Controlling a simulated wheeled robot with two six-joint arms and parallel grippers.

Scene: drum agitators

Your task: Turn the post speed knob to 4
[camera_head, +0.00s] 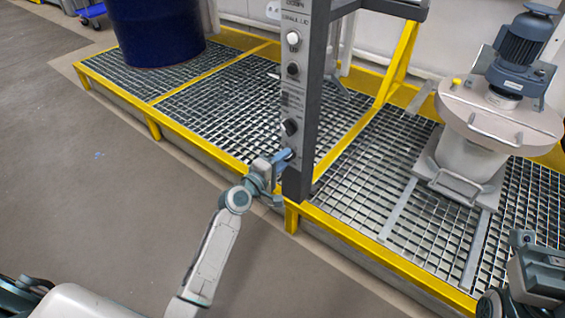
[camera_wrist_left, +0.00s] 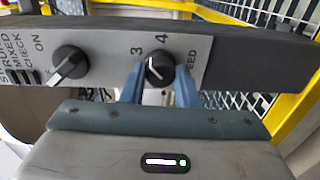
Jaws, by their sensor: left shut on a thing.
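The speed knob (camera_wrist_left: 160,69) is a round black knob on the light panel, with "3" and "4" printed above it and part of a "SPEED" label at its right. A pale pointer mark shows on its face near these numbers; I cannot read its exact setting. My left gripper (camera_wrist_left: 159,88) has its blue fingers on both sides of the knob and is shut on it. In the head view my left gripper (camera_head: 284,160) is at the lower end of the grey control post (camera_head: 311,85) and hides the knob. My right arm (camera_head: 540,272) is at the lower right; its fingertips are not visible.
A black selector knob (camera_wrist_left: 69,65) marked "ON" sits beside the speed knob on the panel. A yellow-edged grating platform (camera_head: 225,92) carries a blue drum (camera_head: 157,32) and a lidded mixer with a motor (camera_head: 478,135). The floor at left is clear.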

